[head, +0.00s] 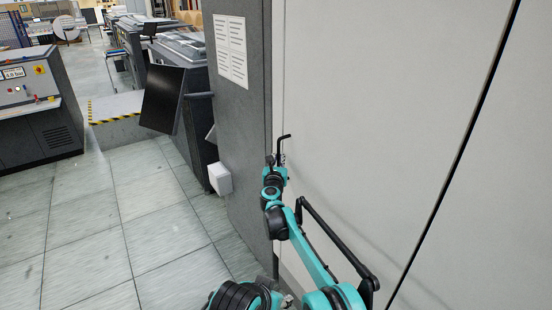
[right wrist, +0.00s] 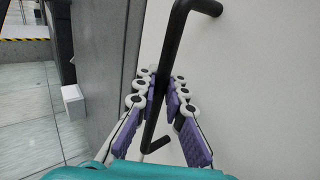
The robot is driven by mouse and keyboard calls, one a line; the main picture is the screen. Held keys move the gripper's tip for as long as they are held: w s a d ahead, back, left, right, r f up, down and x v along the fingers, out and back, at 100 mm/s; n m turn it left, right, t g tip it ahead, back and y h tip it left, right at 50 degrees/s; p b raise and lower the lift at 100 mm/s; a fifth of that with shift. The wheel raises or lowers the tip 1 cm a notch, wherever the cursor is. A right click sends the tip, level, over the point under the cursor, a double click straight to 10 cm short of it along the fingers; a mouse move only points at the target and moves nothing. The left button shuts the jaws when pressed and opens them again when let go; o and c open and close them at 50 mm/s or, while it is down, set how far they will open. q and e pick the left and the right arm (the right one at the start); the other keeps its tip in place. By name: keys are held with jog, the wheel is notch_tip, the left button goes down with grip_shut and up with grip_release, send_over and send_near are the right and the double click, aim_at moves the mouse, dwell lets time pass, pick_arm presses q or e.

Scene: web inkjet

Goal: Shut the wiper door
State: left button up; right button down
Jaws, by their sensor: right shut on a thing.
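The wiper door (head: 390,90) looks to be the large pale panel filling the right of the head view. Its left side lies beside a grey frame wall, and I cannot tell whether it is fully closed. It also shows in the right wrist view (right wrist: 260,80). A black bar handle (head: 284,141) stands out from the panel near that left side. My right gripper (head: 279,160) is at this handle. In the right wrist view, its purple-padded fingers (right wrist: 159,85) are on either side of the handle bar (right wrist: 172,50), shut on it. My left gripper is out of view.
The grey frame wall (head: 243,120) carries paper notices (head: 231,50) and a small white box (head: 220,178). A dark seam (head: 462,145) crosses the pale panels. Tiled floor (head: 110,235) is open at left. A control cabinet (head: 35,105) and machines stand beyond.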

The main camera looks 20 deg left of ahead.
jog(key=shift+w+d, duration=0.25)
jog(key=shift+d, duration=0.15)
jog(key=c, duration=1.7)
grip_release()
jog(key=shift+o, duration=0.7)
jog(key=shift+w+d, duration=0.15)
jog(key=shift+d, duration=0.05)
jog(key=v, duration=1.2)
jog(key=shift+a, duration=0.25)
